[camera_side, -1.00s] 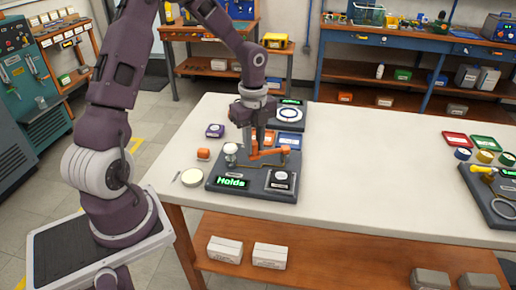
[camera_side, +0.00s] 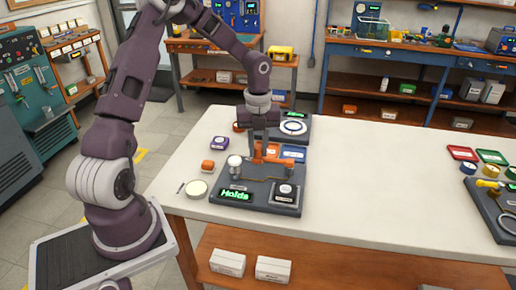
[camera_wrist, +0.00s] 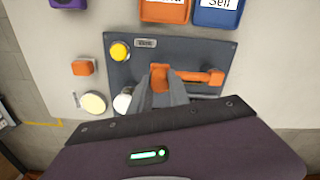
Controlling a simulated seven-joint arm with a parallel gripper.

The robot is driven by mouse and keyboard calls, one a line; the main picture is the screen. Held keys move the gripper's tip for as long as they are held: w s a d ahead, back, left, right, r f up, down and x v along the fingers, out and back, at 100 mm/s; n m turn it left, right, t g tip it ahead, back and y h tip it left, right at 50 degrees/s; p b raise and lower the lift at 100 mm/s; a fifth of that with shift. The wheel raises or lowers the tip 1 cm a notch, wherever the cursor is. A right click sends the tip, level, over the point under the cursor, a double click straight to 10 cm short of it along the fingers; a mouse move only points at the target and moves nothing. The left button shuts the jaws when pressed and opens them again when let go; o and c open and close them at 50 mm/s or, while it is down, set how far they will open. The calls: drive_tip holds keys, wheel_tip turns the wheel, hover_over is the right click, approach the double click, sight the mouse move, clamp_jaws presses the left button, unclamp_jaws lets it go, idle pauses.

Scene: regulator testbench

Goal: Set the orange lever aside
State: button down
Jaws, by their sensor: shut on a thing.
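The orange lever (camera_side: 273,158) is at the dark test board (camera_side: 230,206), behind its "Holds" display. In the wrist view the orange lever (camera_wrist: 198,76) points right across the board, with its thicker end between my fingertips. My gripper (camera_side: 259,155) reaches down from above and is shut on that thicker end; it also shows in the wrist view (camera_wrist: 162,82). I cannot tell whether the lever is clear of the board. A white knob (camera_side: 234,161) stands left of my gripper. A yellow round part (camera_wrist: 120,51) is on the board.
Behind the board lie an orange tray (camera_wrist: 165,10) and a blue tray (camera_wrist: 218,14). A small orange block (camera_side: 207,165), a purple block (camera_side: 220,143) and a pale round dish (camera_side: 196,189) are to the left.

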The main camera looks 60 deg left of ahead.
sight(258, 147)
drive_tip(key=shift+a, duration=0.1)
drive_tip(key=c, duration=1.2)
unclamp_jaws()
drive_tip(key=shift+c, duration=0.2)
wheel_tip(258, 147, up, 7)
drive_tip(key=shift+r, duration=0.1)
drive_tip(key=s+d+r+n+t, duration=0.2)
drive_tip(key=s+d+r+n, duration=0.4)
drive_tip(key=s+n, duration=0.5)
drive_tip(key=s+d+r+n+t, duration=0.3)
drive_tip(key=s+d+r+n, duration=0.3)
drive_tip(key=s+d+n, duration=0.4)
drive_tip(key=s+n, duration=0.1)
drive_tip(key=n, duration=0.1)
drive_tip(key=shift+s+d+n+t, duration=0.3)
drive_tip(key=shift+s+d, duration=0.1)
